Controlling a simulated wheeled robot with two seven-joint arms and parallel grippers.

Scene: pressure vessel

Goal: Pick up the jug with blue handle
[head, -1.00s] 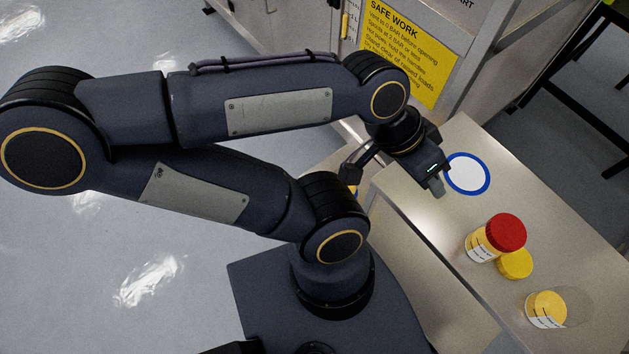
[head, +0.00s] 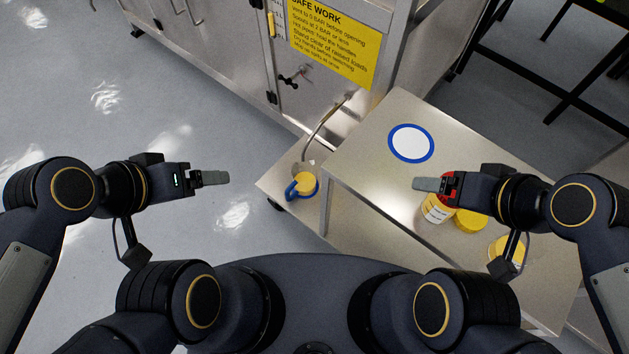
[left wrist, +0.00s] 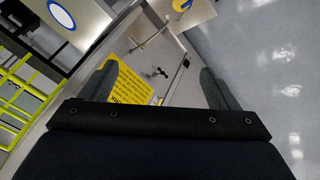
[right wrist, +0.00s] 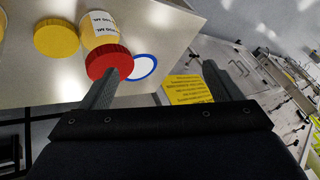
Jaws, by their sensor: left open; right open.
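The jug (head: 306,181) with a yellow top and a blue handle (head: 291,190) stands on a low metal surface left of the higher table in the head view. It also shows, cut by the top edge, in the left wrist view (left wrist: 181,5). My left gripper (head: 215,178) is open and empty, over the floor to the left of the jug and apart from it. My right gripper (head: 428,184) is open over the table, to the right of the jug, and partly hides a red-lidded jar (right wrist: 107,60).
The table (head: 375,185) bears a blue-ringed white disc (head: 411,143) and several yellow containers, including one by the red-lidded jar (head: 470,221). Open floor lies left.

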